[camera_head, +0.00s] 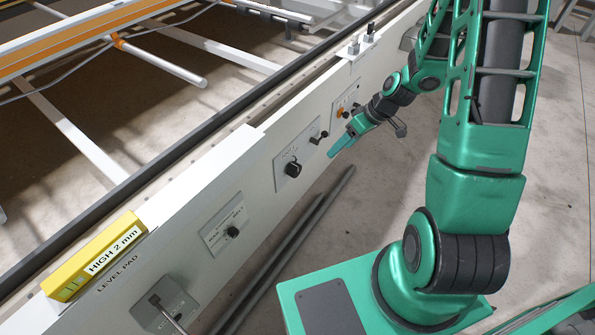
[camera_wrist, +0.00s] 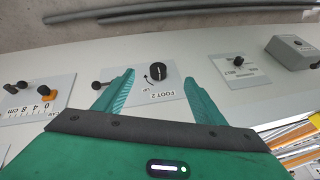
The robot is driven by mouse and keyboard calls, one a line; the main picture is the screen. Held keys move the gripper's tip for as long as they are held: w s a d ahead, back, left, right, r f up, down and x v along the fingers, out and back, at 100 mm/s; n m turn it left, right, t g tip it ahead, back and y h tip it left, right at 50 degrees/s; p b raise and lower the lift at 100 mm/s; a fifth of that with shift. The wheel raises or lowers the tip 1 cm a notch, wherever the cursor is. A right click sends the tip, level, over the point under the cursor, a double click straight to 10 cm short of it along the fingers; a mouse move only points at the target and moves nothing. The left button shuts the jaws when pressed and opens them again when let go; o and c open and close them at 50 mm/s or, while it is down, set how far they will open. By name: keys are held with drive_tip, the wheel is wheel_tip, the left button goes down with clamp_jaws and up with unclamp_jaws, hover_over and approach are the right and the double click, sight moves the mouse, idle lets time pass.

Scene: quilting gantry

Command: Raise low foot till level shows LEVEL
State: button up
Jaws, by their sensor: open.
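The yellow level (camera_head: 95,258) rests on the level pad at the left end of the white rail and reads "HIGH 2 mm". The black round foot knob (camera_head: 293,169) is on a grey plate on the rail's side. In the wrist view the same knob (camera_wrist: 157,69) has a white pointer line, a curved arrow and the label "FOOT 2". My gripper (camera_head: 346,142) is open and empty, a little right of the knob plate in the head view. In the wrist view my gripper (camera_wrist: 160,79) has its fingers on either side of the knob, apart from it.
Further left are a second knob plate (camera_head: 211,238) and a grey box (camera_head: 164,306) with a lever. Dark rods (camera_head: 290,245) lie on the floor below.

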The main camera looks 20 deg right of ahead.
sight(299, 169)
drive_tip(key=w+a+f+t+y, duration=0.1)
drive_tip(key=w+a+f, duration=0.2)
drive_tip(key=f, duration=0.4)
drive_tip(key=w+a+f+t+y, duration=0.1)
drive_tip(key=w+a+f, duration=0.3)
drive_tip(key=f, duration=0.2)
drive_tip(key=w+a+f+n+t, duration=0.1)
drive_tip(key=w+a+f, duration=0.3)
drive_tip(key=f, duration=0.3)
drive_tip(key=shift+a+f+y, duration=0.2)
drive_tip(key=shift+f+y, duration=0.15)
drive_tip(key=shift+y, duration=0.05)
drive_tip(key=shift+d, duration=0.1)
drive_tip(key=c, duration=1.1)
